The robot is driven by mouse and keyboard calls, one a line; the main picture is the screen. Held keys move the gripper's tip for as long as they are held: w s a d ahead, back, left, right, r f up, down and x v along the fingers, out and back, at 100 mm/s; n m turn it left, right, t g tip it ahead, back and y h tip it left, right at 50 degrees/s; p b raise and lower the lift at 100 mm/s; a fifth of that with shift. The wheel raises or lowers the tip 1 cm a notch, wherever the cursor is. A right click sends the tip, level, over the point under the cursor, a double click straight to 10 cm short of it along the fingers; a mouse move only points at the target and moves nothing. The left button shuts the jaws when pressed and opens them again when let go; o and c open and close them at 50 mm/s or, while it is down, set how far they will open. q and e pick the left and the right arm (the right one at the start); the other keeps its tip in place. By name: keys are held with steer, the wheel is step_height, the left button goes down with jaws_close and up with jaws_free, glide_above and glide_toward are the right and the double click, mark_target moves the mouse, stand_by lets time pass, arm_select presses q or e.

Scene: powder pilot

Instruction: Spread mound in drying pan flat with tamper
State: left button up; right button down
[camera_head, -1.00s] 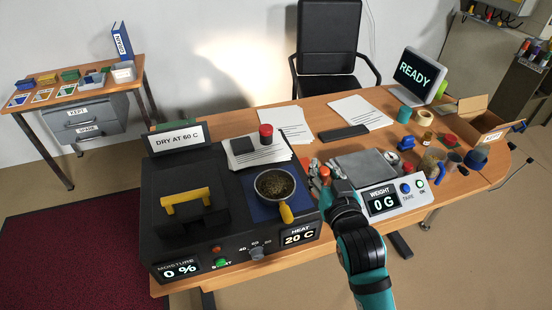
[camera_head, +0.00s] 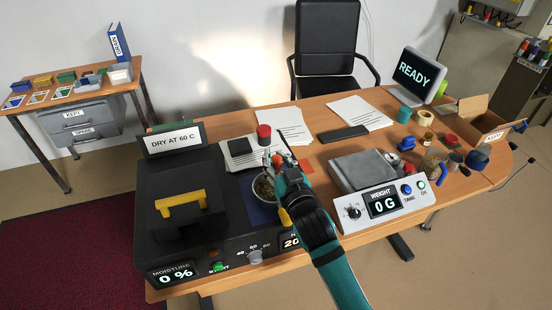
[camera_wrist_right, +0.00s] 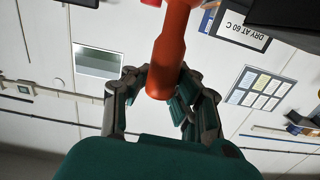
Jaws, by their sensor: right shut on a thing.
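The drying pan (camera_head: 256,196) stands on the blue pad of the black dryer, and its yellow handle (camera_head: 285,217) points to the front. Part of the pan is hidden behind my right arm. A brownish mound (camera_head: 262,188) shows inside it, but its shape is hard to tell. My right gripper (camera_head: 275,163) is over the pan's far right edge. It is shut on the orange-red tamper, whose handle (camera_wrist_right: 172,55) fills the middle of the right wrist view. The tamper's lower end is hidden, so I cannot tell whether it touches the mound. My left gripper is not in view.
The scale (camera_head: 365,170) is to the right. A black sign (camera_head: 173,140) stands at the dryer's back.

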mark_target(276, 169)
step_height(276, 169, down, 2)
steer(key=shift+f+b, duration=0.2)
steer(key=shift+b, duration=0.6)
steer(key=shift+f, duration=0.35)
steer(key=shift+f+b, duration=0.55)
steer(key=shift+f, duration=0.6)
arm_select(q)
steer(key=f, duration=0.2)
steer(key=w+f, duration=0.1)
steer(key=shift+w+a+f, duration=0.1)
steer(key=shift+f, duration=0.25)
